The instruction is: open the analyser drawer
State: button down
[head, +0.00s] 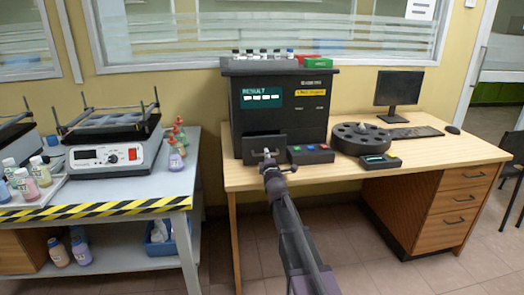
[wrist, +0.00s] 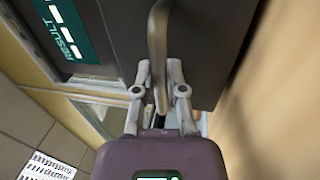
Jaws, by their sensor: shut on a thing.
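The analyser (head: 284,118) is a dark box with a teal RESULT screen at the back of the wooden desk. Its drawer (head: 252,147) is a dark front panel low on the left of the box. I cannot tell whether it stands out from the body. My gripper (head: 268,156) is at this front. In the wrist view, my gripper (wrist: 160,73) is shut on the drawer handle (wrist: 157,35), a grey curved bar, with one finger on each side. The RESULT screen (wrist: 66,30) also shows there, at upper left.
A black carousel (head: 357,139) and a small dark device (head: 381,162) stand right of the analyser. A monitor (head: 398,88) and keyboard (head: 416,132) are farther right. Vials (head: 263,54) stand on the analyser top. A bench (head: 150,190) with a shaker is at left.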

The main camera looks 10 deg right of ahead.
jog(key=s, duration=0.8)
jog(key=shift+s, duration=0.1)
jog(key=c, duration=0.7)
grip_release()
